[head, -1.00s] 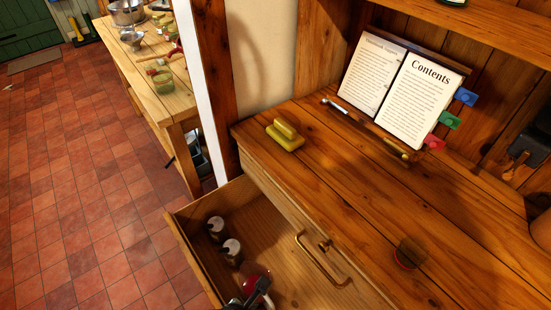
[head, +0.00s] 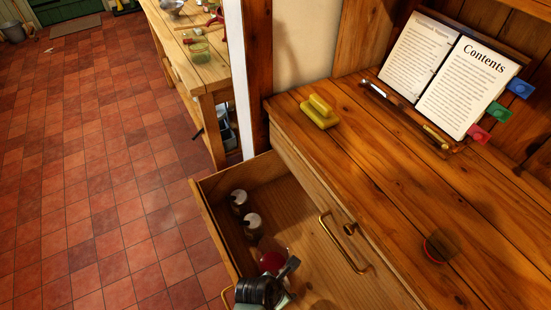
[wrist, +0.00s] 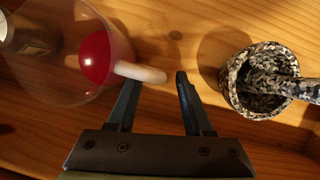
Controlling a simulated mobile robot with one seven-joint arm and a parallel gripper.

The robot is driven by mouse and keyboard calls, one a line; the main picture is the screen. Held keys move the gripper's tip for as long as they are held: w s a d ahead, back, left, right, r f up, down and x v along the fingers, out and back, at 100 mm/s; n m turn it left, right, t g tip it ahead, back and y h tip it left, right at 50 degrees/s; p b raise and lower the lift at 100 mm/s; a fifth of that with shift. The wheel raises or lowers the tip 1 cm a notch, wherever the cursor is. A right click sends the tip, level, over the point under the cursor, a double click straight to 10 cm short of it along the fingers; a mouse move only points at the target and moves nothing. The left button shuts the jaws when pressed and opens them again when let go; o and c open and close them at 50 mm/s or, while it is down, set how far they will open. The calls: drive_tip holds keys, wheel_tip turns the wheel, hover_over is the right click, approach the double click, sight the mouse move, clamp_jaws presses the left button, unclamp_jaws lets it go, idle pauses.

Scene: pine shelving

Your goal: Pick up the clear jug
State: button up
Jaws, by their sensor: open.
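The clear jug (wrist: 62,28) is a see-through round vessel at the upper left of the wrist view, with a red round part showing through it. A pale rod-like piece, seemingly its handle, points from it toward the gap between my fingertips. In the head view the jug (head: 271,249) is partly hidden behind my gripper in the open drawer. My gripper (wrist: 157,84) is open, with its left finger close to the jug's side and the pale piece just ahead of the fingertips. I cannot tell whether they touch.
The open drawer (head: 210,184) also holds two metal-topped jars (head: 252,224). A speckled mortar with pestle (wrist: 238,98) stands just right of my fingers. The countertop (head: 385,165) above bears a yellow block (head: 320,115) and an open book (head: 465,85).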

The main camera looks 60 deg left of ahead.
drive_tip(key=shift+w+f, duration=0.15)
drive_tip(key=shift+f, duration=0.15)
drive_tip(key=shift+c, duration=0.3)
clamp_jaws()
idle(1.0)
